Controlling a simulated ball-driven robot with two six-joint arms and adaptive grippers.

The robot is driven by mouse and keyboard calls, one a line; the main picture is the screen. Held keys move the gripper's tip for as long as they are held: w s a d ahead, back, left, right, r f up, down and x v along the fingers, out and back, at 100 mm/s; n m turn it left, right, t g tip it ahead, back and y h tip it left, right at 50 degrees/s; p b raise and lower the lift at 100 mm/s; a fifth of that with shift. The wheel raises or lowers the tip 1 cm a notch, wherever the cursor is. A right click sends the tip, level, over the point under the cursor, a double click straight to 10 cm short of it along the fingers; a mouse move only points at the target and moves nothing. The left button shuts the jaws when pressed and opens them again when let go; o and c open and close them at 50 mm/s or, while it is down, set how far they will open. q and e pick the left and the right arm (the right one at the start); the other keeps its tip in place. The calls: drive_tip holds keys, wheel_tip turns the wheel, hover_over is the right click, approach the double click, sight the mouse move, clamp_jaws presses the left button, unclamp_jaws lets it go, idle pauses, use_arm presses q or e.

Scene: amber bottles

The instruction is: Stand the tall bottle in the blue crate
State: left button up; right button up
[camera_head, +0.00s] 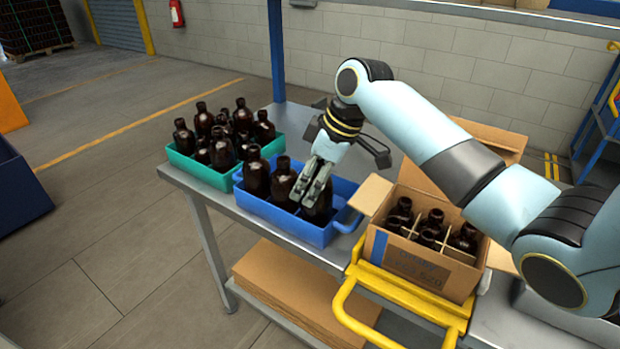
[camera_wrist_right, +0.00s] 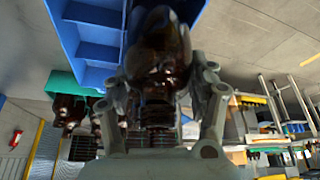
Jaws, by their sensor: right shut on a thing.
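The tall bottle, dark amber, is in my right gripper (camera_head: 311,188). In the head view the bottle (camera_head: 321,207) is over the right end of the blue crate (camera_head: 291,226), its lower part cut off by the front wall; I cannot tell whether it touches the crate floor. In the right wrist view the bottle (camera_wrist_right: 158,52) sits between the two fingers, neck towards the camera. The blue crate (camera_wrist_right: 88,50) shows there with empty compartments. Two other amber bottles (camera_head: 256,174) stand in the crate's left part. My left gripper is out of view.
A green crate (camera_head: 196,168) full of amber bottles stands left of the blue crate on the grey table (camera_head: 222,205). A cardboard box (camera_head: 410,262) with several bottles stands at right, in a yellow-framed holder (camera_head: 385,303). Flat cardboard (camera_head: 290,290) lies on the lower shelf.

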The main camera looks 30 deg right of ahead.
drive_tip(key=shift+f+b, duration=0.4)
drive_tip(key=shift+f, duration=0.8)
drive_tip(key=o, duration=1.4)
drive_tip(key=shift+c, duration=0.2)
drive_tip(key=v, duration=1.2)
drive_tip(key=shift+a, duration=0.1)
